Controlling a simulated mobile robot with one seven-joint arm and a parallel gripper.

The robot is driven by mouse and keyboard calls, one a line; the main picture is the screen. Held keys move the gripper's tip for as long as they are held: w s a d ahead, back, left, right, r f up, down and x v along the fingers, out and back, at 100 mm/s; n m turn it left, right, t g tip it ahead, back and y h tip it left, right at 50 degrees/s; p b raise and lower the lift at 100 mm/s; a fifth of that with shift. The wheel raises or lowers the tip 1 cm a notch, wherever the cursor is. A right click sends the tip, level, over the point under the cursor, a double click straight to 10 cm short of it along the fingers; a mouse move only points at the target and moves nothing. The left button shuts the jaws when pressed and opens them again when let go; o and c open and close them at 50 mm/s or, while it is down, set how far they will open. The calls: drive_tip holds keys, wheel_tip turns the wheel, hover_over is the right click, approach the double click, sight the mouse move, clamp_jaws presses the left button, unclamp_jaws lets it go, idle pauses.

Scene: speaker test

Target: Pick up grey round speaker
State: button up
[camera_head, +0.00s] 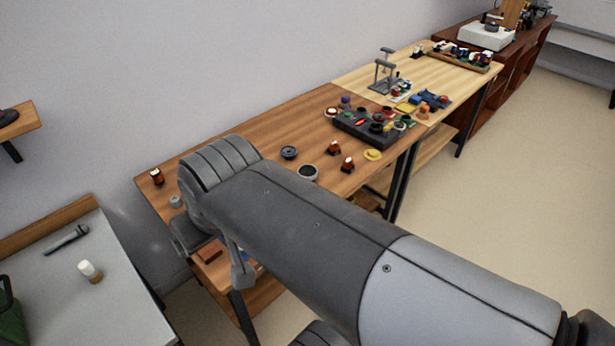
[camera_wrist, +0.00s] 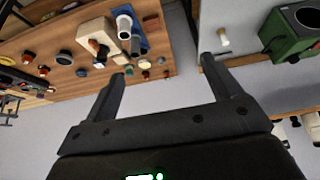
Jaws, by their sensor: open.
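Two round grey things lie on the brown wooden table in the head view: a dark grey disc (camera_head: 289,152) and a dark round piece with a paler rim (camera_head: 307,172). I cannot tell for certain which is the speaker. A dark round thing (camera_wrist: 64,57) and a smaller dark one (camera_wrist: 82,72) show on the table in the wrist view; I cannot match them surely. My gripper (camera_wrist: 162,66) is open and empty, its fingers apart from everything in view. In the head view my arm hides most of the gripper and part of the table.
Small red-and-dark parts (camera_head: 334,148) and a yellow piece (camera_head: 372,155) lie near the discs. A dark tray (camera_head: 372,133) of coloured parts is farther along. A grey table (camera_head: 95,290) stands at left, with a green box (camera_wrist: 291,34) in the wrist view. Open floor is right.

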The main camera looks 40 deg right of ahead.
drive_tip(key=shift+o, duration=0.3)
drive_tip(key=w+d+r+m+g+h, duration=0.1)
drive_tip(key=w+d+m+g+h, duration=0.1)
drive_tip(key=w+d, duration=0.75)
drive_tip(key=m+g+y, duration=0.2)
drive_tip(key=m+g, duration=0.2)
drive_tip(key=m, duration=0.1)
hover_over(308, 171)
drive_tip(key=f, duration=2)
drive_tip(key=shift+w+a+f, duration=0.15)
drive_tip(key=shift+w+f, duration=0.25)
wheel_tip(308, 171, down, 5)
drive_tip(key=shift+f, duration=0.15)
drive_tip(key=f, duration=0.5)
drive_tip(key=shift+s+d, duration=0.2)
drive_tip(key=shift+s, duration=0.1)
